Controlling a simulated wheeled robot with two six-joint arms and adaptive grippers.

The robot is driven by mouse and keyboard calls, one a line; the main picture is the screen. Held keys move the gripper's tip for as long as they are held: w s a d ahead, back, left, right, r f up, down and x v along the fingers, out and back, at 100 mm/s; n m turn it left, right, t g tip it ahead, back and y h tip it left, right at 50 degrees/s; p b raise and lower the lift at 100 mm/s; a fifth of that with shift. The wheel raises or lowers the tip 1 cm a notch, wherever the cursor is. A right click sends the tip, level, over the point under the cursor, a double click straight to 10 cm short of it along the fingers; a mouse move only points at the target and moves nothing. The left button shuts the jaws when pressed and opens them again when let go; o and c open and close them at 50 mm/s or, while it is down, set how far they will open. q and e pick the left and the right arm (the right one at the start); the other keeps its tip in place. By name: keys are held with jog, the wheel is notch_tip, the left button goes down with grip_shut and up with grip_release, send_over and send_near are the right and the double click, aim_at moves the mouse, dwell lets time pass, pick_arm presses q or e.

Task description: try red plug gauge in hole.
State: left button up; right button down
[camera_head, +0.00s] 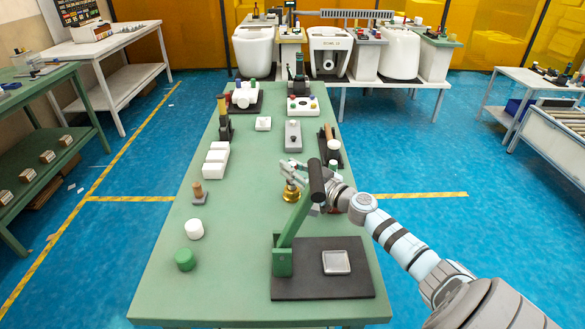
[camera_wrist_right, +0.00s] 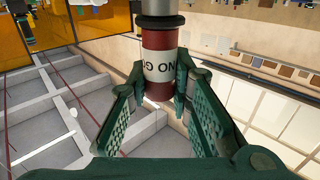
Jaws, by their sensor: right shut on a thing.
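In the right wrist view my right gripper (camera_wrist_right: 155,100) is shut on the red plug gauge (camera_wrist_right: 157,42). The gauge has a red body, a white band with "NO GO" lettering upside down, and a grey metal end at the top of the picture. In the head view my right gripper (camera_head: 291,170) is above the middle of the green table (camera_head: 235,245), just behind a black lever handle. I cannot make out the gauge there. A grey block (camera_head: 293,136) lies farther back on the table; I cannot tell which part has the hole. My left gripper is not in view.
A green lever press (camera_head: 283,262) on a black base stands in front of my right gripper, close to my arm. A brass piece (camera_head: 291,193) stands below the gripper.

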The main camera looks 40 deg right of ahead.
jog(key=shift+f+b, duration=0.65)
jog(key=shift+f, duration=0.3)
dwell(0.6)
jog(key=shift+r, duration=0.15)
dwell(0.8)
jog(key=shift+r+p, duration=2.3)
jog(key=shift+p, duration=0.55)
jog(key=shift+f, duration=0.1)
